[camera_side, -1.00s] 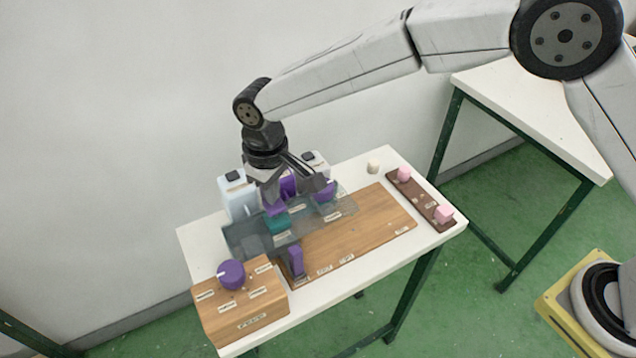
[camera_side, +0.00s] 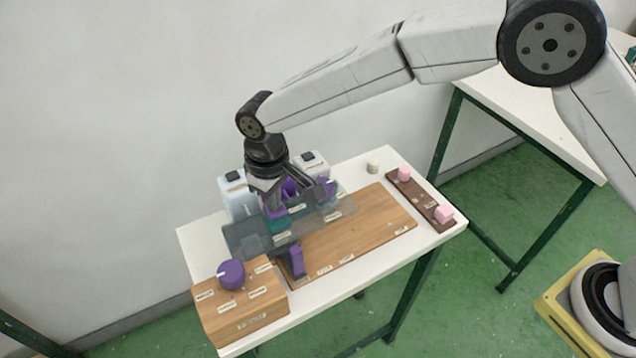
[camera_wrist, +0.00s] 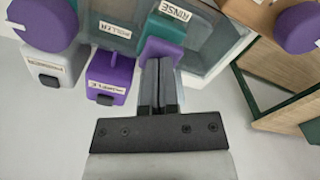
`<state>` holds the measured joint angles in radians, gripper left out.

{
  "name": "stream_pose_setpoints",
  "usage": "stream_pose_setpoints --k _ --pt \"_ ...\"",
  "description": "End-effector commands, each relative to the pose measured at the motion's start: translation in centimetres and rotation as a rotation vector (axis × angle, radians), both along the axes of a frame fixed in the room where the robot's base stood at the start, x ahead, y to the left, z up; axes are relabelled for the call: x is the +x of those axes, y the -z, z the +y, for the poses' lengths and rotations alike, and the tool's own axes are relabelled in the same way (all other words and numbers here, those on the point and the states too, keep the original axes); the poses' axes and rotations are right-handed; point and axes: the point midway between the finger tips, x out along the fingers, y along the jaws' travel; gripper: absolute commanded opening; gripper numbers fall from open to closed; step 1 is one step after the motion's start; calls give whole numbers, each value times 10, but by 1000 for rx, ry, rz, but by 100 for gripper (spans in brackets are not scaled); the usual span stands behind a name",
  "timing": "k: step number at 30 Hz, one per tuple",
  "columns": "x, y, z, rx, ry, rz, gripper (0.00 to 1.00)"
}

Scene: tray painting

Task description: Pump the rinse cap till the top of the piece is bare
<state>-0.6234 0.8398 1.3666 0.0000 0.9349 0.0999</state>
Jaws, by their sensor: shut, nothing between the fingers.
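The teal rinse cap (camera_wrist: 165,32), labelled RINSE, is at the top middle of the wrist view. It also shows beside the glassy tray in the side view (camera_side: 281,224). My gripper (camera_wrist: 160,62) is shut and empty. Its fingertips overlap the near edge of a purple block (camera_wrist: 160,48) just in front of the rinse cap; I cannot tell if they touch. In the side view my gripper (camera_side: 272,198) is low over the back of the tray. I cannot make out which thing is the piece or how its top looks.
A wooden box with a purple knob (camera_side: 232,273) is at front left, and an upright purple handle (camera_side: 296,261) stands by the tray. The wooden board (camera_side: 365,225) is largely clear.

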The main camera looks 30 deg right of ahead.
Motion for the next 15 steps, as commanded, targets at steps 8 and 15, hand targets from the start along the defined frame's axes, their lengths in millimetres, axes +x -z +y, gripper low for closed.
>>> stream_pose_setpoints --k 8,15 --pt "0 7 0 -1 0 2 0" --pt "0 12 0 0 0 1 0"
